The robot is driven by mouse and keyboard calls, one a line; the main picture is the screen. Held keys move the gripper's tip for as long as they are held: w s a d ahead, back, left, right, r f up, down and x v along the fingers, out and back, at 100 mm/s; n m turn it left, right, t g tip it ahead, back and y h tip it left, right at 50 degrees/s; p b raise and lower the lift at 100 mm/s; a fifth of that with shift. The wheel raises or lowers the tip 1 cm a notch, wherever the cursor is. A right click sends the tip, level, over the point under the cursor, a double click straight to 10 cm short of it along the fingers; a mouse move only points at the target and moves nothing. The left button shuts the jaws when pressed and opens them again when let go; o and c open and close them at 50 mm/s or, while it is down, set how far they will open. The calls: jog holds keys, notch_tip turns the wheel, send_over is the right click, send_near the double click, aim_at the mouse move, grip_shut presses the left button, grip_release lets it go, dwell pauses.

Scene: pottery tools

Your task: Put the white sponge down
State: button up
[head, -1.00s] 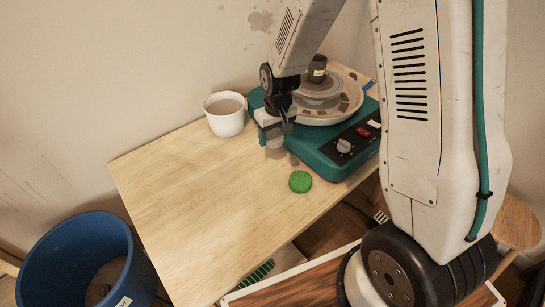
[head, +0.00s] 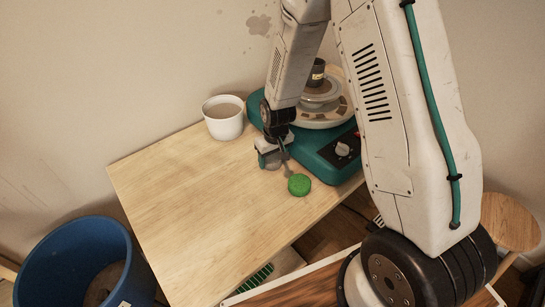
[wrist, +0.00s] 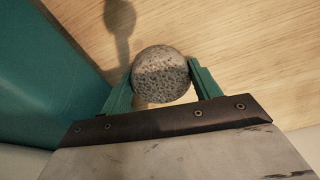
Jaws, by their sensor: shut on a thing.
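My gripper (head: 269,156) is shut on the white sponge, a round, pitted, pale grey-looking piece. In the wrist view the white sponge (wrist: 161,75) sits between the two green fingers of my gripper (wrist: 163,84). In the head view the sponge is small and partly hidden by the fingers, beside the front left of the teal pottery wheel (head: 318,160). A shadow falls on the wooden table (head: 190,190) below. I cannot tell exactly how far the sponge is from the tabletop.
A round green sponge (head: 299,184) lies on the table just right of my gripper. A white cup (head: 223,128) with greyish contents stands behind to the left. A dark jar (head: 317,73) stands on the wheel. The table's left and front are clear. A blue bin (head: 75,255) stands at lower left.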

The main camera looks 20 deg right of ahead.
aim_at(275, 161)
jog(key=o, duration=0.4)
jog(key=shift+o, duration=0.2)
jog(key=s+d+r, duration=0.1)
jog(key=s+r, duration=0.3)
jog(key=r, duration=0.5)
jog(key=s+r, duration=0.4)
jog(key=r, duration=0.5)
jog(key=s+d+r, duration=0.1)
jog(key=s+r, duration=0.3)
jog(key=r, duration=0.5)
jog(key=s+r+m, duration=0.1)
jog(key=s+r, duration=0.2)
jog(key=s, duration=0.6)
jog(key=s+d+r, duration=0.1)
jog(key=s+r, duration=0.3)
jog(key=s, duration=0.4)
jog(key=shift+s+r+m, duration=0.2)
jog(key=shift+s+m, duration=0.15)
jog(key=shift+m, duration=0.05)
